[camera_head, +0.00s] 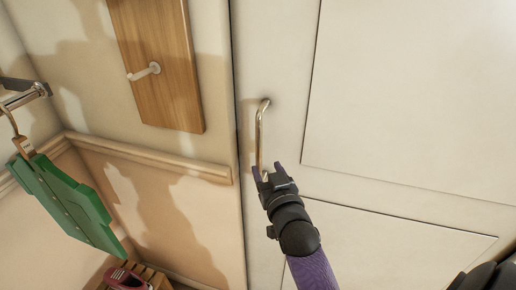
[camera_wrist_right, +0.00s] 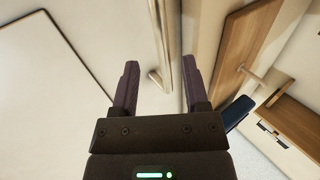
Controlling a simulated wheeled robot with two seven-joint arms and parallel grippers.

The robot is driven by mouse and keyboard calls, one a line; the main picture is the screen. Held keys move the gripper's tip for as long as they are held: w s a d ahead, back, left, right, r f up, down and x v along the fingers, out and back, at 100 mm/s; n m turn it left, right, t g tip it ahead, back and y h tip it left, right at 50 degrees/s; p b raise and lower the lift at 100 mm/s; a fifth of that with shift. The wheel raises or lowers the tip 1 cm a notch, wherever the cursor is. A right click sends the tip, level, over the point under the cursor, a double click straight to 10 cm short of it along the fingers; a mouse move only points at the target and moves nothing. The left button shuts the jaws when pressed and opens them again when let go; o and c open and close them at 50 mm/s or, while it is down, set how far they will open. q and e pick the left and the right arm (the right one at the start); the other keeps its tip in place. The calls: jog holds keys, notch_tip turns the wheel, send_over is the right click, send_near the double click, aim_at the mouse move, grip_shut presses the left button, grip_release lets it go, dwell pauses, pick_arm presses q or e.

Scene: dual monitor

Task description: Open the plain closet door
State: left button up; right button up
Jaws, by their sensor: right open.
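The plain white closet door (camera_head: 280,70) fills the right side of the head view and looks shut. Its metal bar handle (camera_head: 259,135) runs upright near the door's left edge. My right gripper (camera_head: 263,172) is open at the lower end of the handle. In the right wrist view the handle (camera_wrist_right: 158,85) shows between the two open fingers of the gripper (camera_wrist_right: 160,75), nearer the right finger. I cannot tell whether a finger touches it. The left gripper is not in view.
Left of the door, a wooden board with a white peg (camera_head: 165,90) hangs on the wall. A green garment-shaped thing (camera_head: 70,205) hangs from a metal rail (camera_head: 25,97). A pink shoe-like thing (camera_head: 125,278) sits low on a slatted wooden rack (camera_head: 155,277).

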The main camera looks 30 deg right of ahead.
aim_at(260, 158)
jog(key=x, duration=0.4)
jog(key=b+x, duration=0.1)
jog(key=x, duration=0.3)
jog(key=shift+w+f, duration=0.15)
jog(key=shift+f, duration=0.1)
grip_shut()
dwell(0.9)
